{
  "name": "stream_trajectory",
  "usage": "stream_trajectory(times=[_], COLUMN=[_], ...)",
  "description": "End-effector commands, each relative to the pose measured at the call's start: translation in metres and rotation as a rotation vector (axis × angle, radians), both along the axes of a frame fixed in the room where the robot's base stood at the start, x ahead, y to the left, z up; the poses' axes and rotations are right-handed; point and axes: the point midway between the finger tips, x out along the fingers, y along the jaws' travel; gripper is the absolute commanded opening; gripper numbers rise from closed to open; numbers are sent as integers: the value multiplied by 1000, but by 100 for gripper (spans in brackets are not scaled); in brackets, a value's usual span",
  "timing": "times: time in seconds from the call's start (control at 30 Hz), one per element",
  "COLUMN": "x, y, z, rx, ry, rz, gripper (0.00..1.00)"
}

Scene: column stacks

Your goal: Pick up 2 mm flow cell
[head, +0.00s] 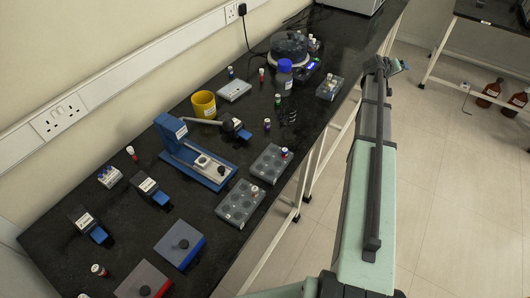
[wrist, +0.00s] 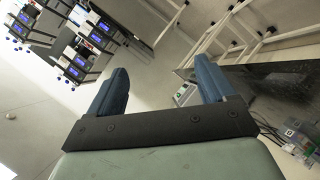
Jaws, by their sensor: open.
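I cannot tell which item is the 2 mm flow cell; no label is readable. Small candidates on the black bench (head: 130,215) include a grey block with a blue edge and dark knob (head: 180,243), a similar red-edged block (head: 143,283), and labelled dark pieces with blue ends (head: 86,222) and (head: 150,190). My gripper (head: 388,66) is at the far end of my arm, beyond the bench's right edge and away from these items. In the wrist view my gripper (wrist: 161,66) has its two blue fingers wide apart with nothing between them.
A blue press-like stand (head: 195,157), grey trays with round wells (head: 240,203) and (head: 270,165), a yellow cup (head: 204,104), a blue-capped bottle (head: 284,78) and several small vials crowd the bench. The floor (head: 440,200) to the right is open.

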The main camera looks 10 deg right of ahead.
Motion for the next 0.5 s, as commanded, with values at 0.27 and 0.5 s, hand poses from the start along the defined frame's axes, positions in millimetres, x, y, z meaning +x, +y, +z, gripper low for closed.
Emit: stream_trajectory(times=[0.27,0.5], x=[82,126], y=[138,261], z=[48,77], rx=[-48,-56], ry=[36,57], rz=[232,396], gripper=[83,83])
